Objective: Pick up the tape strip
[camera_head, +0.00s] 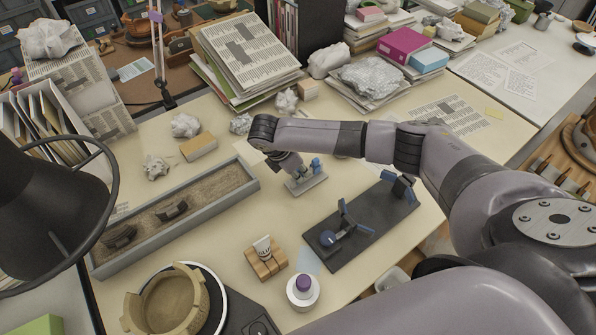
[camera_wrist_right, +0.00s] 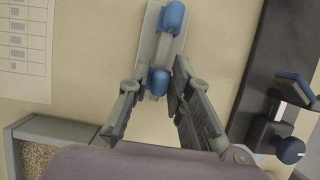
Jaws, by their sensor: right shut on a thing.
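My right gripper (camera_head: 292,169) reaches down over a small pale grey stand (camera_head: 307,185) with blue posts (camera_head: 315,165) on the table. In the right wrist view, the fingers of this gripper (camera_wrist_right: 161,80) straddle the near end of the stand (camera_wrist_right: 151,33), with one blue post (camera_wrist_right: 159,82) low between them and the other (camera_wrist_right: 174,17) beyond. The gripper is shut on the pale tape strip (camera_wrist_right: 163,48) that runs between the posts; the fingers partly hide the contact. My left gripper is not in view.
A grey sand tray (camera_head: 236,192) with dark sherds lies left of the stand. A dark board (camera_head: 375,225) with blue clamps lies to the right. A wooden block (camera_head: 266,262), a white jar (camera_head: 303,290) and a tan pot (camera_head: 168,300) stand at the front.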

